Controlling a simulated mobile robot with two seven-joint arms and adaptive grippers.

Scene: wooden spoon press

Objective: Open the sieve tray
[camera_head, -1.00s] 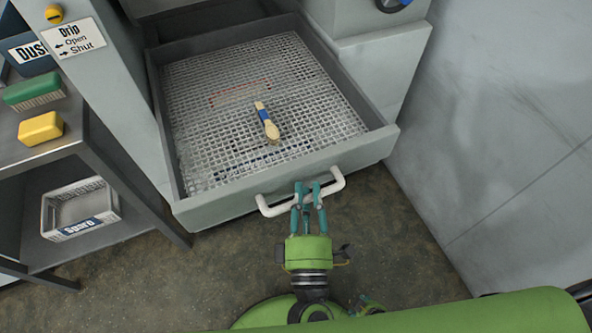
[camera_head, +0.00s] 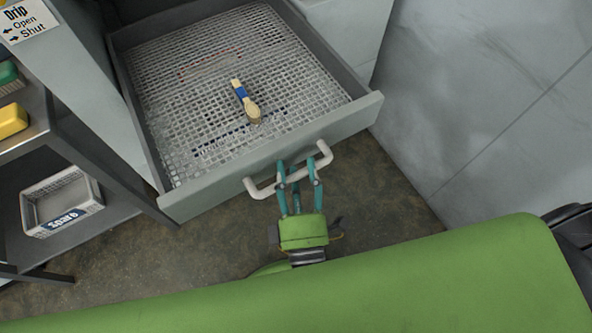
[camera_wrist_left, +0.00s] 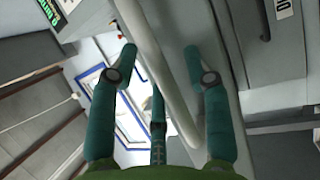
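The sieve tray (camera_head: 240,163) is a grey drawer pulled well out of its cabinet, with a wire mesh (camera_head: 200,95) as its floor. Its white bar handle (camera_head: 262,189) is on the front face and also crosses the left wrist view (camera_wrist_left: 160,75). My left gripper (camera_head: 298,170) is at the handle, its teal fingers spread on both sides of the bar. In the left wrist view the fingers (camera_wrist_left: 160,58) stand apart with the bar between them, nearer the left finger, and a gap at the right one. My right gripper is out of view.
A wooden piece with a blue band (camera_head: 246,103) lies on the mesh. A shelf at left holds a yellow block (camera_head: 12,120) and a grey bin (camera_head: 62,202). A grey wall (camera_head: 480,100) stands at right. My green arm link covers the bottom.

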